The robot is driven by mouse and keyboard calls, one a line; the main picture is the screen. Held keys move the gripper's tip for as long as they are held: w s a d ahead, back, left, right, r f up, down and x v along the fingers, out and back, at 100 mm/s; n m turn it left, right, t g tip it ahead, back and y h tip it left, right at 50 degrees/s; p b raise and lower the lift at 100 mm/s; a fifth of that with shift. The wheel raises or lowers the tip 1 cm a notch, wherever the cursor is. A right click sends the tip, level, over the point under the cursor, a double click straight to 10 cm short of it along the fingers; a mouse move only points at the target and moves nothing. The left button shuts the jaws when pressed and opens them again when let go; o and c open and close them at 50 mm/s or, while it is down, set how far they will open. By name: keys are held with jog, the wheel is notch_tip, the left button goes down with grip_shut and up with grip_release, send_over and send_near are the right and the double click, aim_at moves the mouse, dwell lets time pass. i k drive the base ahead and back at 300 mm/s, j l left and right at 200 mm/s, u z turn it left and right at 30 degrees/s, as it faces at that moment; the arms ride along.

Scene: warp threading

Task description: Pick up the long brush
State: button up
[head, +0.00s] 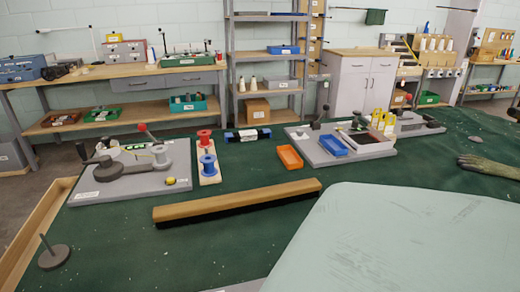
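The long brush (237,203) lies on the green bench top in the head view, near the middle. It has a long straight wooden back and dark bristles along its near lower side. It lies slightly slanted, its right end farther back than its left. Nothing lies on it and its whole length shows. My gripper is not in view, so I cannot see whether it is open or shut.
Behind the brush stand a grey winding board (130,176), red and blue spools (208,165), an orange tray (289,158) and another grey board (340,146). A spindle stand (54,257) is front left. Green cloth (150,255) before the brush is clear.

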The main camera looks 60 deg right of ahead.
aim_at(206, 210)
jog(key=z, duration=0.4)
jog(key=k+j+z, duration=0.1)
jog(key=z, duration=0.7)
jog(key=k+z, duration=0.1)
jog(key=z, duration=0.25)
